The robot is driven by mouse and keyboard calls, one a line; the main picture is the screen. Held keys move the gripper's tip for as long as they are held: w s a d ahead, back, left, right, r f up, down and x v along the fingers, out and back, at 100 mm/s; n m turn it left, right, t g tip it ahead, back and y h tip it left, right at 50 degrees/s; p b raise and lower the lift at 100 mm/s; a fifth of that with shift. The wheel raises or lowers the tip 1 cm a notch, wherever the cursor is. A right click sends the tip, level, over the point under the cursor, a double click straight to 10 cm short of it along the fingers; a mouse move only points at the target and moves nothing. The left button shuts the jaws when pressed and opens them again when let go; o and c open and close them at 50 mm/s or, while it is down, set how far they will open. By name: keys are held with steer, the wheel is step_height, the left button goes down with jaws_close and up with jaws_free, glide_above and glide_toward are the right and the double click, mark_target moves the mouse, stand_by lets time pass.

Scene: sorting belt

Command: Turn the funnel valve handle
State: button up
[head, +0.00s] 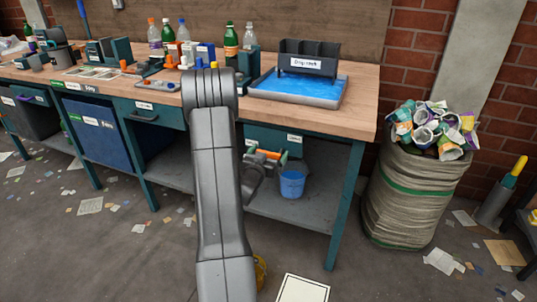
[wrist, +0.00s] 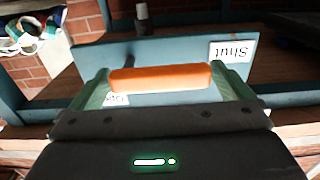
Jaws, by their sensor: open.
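The orange valve handle (wrist: 160,77) is a short horizontal bar in the wrist view, in front of a teal panel (wrist: 150,52). Upside-down labels on the panel read "Shut" (wrist: 230,51) at the right and, partly hidden, what looks like "Open" (wrist: 116,100) at the lower left. My gripper (wrist: 160,84) is open, with one green finger at each end of the handle; I cannot tell if they touch it. In the head view my gripper (head: 266,160) is below the bench top, largely behind my arm, with a bit of orange there. The funnel cannot be made out.
A blue bucket (head: 292,184) stands on the lower shelf just right of my gripper. The wooden bench top (head: 347,105) is above, with a blue tray (head: 330,93) and bottles. A bulging sack (head: 410,195) stands at the right. Paper scraps litter the floor.

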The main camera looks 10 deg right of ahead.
steer(key=c, duration=1.2)
steer(key=shift+b, duration=0.35)
steer(key=shift+m+b, duration=0.7)
steer(key=shift+b, duration=0.1)
steer(key=m+b, duration=0.2)
steer(key=b, duration=0.1)
steer(key=shift+s+d+r, duration=0.1)
steer(key=shift+d+r, duration=0.05)
steer(key=shift+r, duration=0.15)
steer(key=m+b, duration=0.1)
steer(key=r+m+b, duration=0.1)
steer(key=b, duration=0.1)
steer(key=m+b, duration=0.1)
steer(key=m, duration=0.1)
steer(key=shift+s+d+r, duration=0.15)
steer(key=shift+s+d, duration=0.05)
steer(key=shift+d, duration=0.1)
